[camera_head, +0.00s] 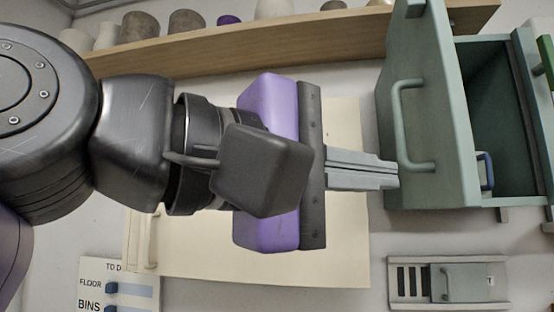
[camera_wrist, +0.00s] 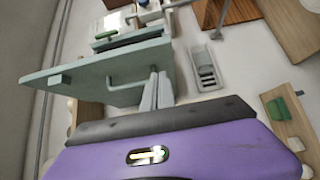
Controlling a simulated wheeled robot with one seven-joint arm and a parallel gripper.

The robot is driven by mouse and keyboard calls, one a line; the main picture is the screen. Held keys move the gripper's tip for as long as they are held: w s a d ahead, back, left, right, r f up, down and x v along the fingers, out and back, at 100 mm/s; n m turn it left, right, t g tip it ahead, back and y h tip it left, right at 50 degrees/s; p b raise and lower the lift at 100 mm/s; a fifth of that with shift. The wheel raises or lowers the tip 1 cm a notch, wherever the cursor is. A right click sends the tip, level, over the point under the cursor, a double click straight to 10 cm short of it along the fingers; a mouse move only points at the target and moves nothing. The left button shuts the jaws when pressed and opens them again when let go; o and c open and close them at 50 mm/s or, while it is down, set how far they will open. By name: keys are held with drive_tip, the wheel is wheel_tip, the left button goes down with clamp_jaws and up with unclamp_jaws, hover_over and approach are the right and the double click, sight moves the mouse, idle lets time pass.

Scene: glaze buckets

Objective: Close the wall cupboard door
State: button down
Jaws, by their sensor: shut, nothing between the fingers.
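The wall cupboard (camera_head: 505,190) is grey-green and hangs at the upper right in the head view. Its door (camera_head: 440,120) stands open, and the dark inside shows to the right of it. The door's bar handle (camera_head: 401,110) is on the face toward my gripper. My gripper (camera_head: 392,175) has its fingers together and empty, with the tips at the door face by the handle's lower end. I cannot tell whether they touch. In the wrist view the fingers (camera_wrist: 157,90) point at the door (camera_wrist: 90,68), beside its handle (camera_wrist: 128,84).
A blue-handled thing (camera_head: 486,171) is partly visible in the cupboard. A wooden shelf (camera_head: 250,52) with several pots runs along the top. A cream panel (camera_head: 330,265) with a handle is behind my gripper. A grey wall unit (camera_head: 450,282) sits below the cupboard.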

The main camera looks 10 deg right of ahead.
sight(455, 178)
drive_tip(key=shift+d+p, duration=1.35)
drive_tip(key=shift+d, duration=2)
